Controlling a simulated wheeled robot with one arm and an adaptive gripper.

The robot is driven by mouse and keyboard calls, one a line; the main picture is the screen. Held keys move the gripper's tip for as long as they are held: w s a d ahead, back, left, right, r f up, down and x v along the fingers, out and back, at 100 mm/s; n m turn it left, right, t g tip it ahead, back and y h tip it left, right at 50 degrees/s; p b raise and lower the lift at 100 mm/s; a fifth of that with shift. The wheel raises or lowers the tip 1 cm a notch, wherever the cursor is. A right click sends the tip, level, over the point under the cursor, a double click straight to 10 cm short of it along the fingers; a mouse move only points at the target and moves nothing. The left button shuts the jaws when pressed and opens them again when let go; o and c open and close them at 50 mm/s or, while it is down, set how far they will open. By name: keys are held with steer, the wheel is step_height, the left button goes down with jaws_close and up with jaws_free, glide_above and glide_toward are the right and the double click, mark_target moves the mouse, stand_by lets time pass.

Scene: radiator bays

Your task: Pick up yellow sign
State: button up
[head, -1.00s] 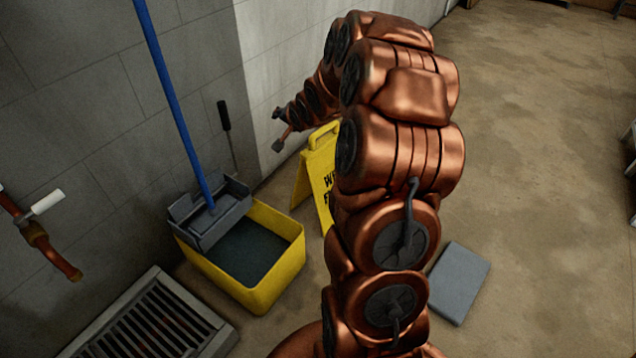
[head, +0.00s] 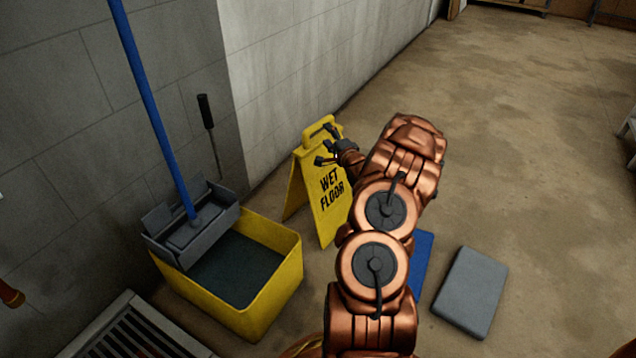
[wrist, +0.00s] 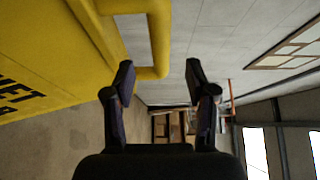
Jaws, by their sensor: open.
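The yellow wet floor sign (head: 329,205) stands upright on the floor as an A-frame near the wall, right of the yellow bucket. Its top has a handle loop (head: 318,127). My gripper (head: 322,146) is at the sign's top, close to the handle, with its fingers apart. In the wrist view the sign (wrist: 45,65) fills the left side, and its handle (wrist: 160,40) reaches toward the space ahead of my open fingers (wrist: 160,85). Nothing is between the fingertips. I cannot tell whether the left finger touches the handle.
A yellow mop bucket (head: 285,285) with a grey wringer (head: 190,235) and blue mop handle (head: 150,100) stands left of the sign. A floor grate (head: 130,335) lies at lower left. A grey slab (head: 470,290) and a blue item (head: 422,265) lie right. Open floor extends right.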

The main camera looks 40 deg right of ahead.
mark_target(321, 126)
steer(key=shift+b+x, duration=1.5)
steer(key=shift+x, duration=1.65)
steer(key=shift+w+d, duration=0.25)
steer(key=shift+w, duration=0.4)
steer(key=shift+c, duration=0.3)
jaws_close()
